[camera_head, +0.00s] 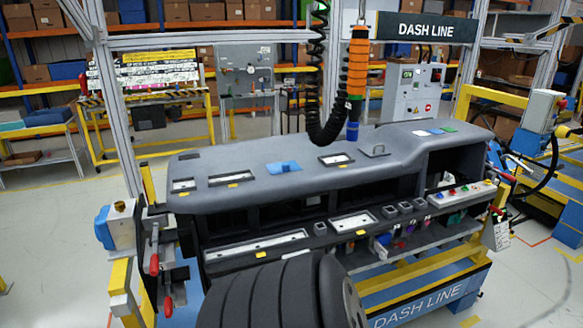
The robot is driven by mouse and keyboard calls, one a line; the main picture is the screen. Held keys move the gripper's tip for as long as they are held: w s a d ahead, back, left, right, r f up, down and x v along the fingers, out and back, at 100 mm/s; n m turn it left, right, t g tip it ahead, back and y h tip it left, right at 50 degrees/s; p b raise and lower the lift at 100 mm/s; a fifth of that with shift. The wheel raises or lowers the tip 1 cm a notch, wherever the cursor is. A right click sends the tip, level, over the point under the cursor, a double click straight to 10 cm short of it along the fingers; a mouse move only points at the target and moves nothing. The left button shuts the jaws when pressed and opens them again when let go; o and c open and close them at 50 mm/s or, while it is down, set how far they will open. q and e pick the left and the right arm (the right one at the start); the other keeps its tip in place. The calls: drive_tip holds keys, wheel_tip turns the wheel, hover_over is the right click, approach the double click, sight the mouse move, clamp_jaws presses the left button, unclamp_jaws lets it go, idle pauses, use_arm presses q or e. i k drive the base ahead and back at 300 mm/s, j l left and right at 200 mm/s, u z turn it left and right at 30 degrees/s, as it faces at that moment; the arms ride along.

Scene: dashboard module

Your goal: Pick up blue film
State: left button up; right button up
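A blue film (284,167) lies on the top surface of the grey dashboard (330,182), left of its middle. Neither my left nor my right gripper is in view, and nothing touches the blue film.
An orange and black tool (357,70) hangs on a black coiled hose (318,110) just behind the dashboard. A fixture with red-handled clamps (154,250) stands at the left. A lower shelf (400,250) holds small parts. The dashboard top around the film is mostly clear.

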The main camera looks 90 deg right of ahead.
sight(283, 164)
drive_tip(key=z, duration=2.7)
drive_tip(key=k+l, duration=0.05)
drive_tip(key=l, duration=0.05)
